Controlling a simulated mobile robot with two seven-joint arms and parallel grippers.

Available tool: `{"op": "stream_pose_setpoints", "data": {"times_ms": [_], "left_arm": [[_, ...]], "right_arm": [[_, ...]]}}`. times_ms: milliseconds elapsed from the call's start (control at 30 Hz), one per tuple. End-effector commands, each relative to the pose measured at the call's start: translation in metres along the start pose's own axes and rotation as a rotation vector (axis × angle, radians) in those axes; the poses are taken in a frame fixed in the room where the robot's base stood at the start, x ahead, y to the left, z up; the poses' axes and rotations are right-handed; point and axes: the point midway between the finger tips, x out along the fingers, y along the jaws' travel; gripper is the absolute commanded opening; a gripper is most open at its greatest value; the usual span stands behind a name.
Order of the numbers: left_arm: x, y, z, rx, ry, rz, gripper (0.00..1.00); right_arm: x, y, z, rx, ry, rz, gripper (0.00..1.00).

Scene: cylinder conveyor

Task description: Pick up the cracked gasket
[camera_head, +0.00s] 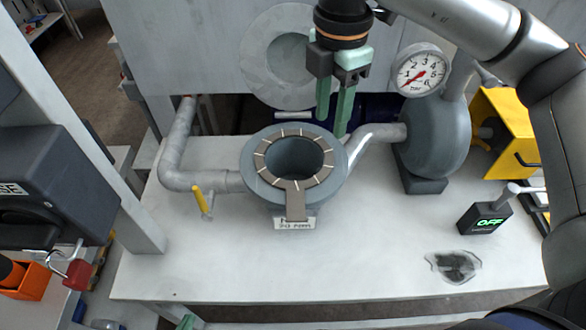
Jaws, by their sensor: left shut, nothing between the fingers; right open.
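The gasket (261,164) is a flat grey-brown ring with pale radial lines like cracks and a tab (296,205) toward the front. It lies on the round grey flange (252,188) of the pump housing, around its dark opening. My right gripper (332,125) has green fingers, hangs open and empty above and behind the gasket's right side, and appears apart from it. My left gripper (187,322) shows only as a small green piece at the bottom edge; it is shut and empty, and the rest is out of view.
A pipe (180,150) with a yellow-handled valve (201,200) is left of the flange. A pressure gauge (420,72), a grey motor body (435,130) and a switch box reading OFF (485,217) stand right. A dark stain (455,265) marks the otherwise clear front of the white table (230,270).

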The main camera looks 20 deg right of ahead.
Motion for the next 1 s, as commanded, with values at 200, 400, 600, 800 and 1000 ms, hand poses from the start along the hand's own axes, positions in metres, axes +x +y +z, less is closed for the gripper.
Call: {"op": "stream_pose_setpoints", "data": {"times_ms": [200,400,600,800,1000], "left_arm": [[-0.002,0.0,-0.003,0.0,0.0,0.0,0.0],[-0.004,0.001,-0.004,0.0,0.0,0.0,0.0],[-0.007,0.001,-0.008,0.0,-0.001,0.0,0.0],[-0.011,0.001,-0.011,0.0,0.0,0.0,0.0],[-0.011,0.001,-0.012,0.0,0.0,0.0,0.0]], "right_arm": [[0.04,-0.002,0.0,0.001,-0.002,-0.006,0.44],[0.063,-0.001,0.0,0.0,0.0,-0.002,0.44],[0.081,-0.003,-0.004,-0.003,0.0,-0.004,0.44],[0.11,-0.003,-0.007,-0.002,0.001,-0.004,0.44],[0.118,-0.003,-0.007,-0.002,0.001,-0.001,0.44]]}}
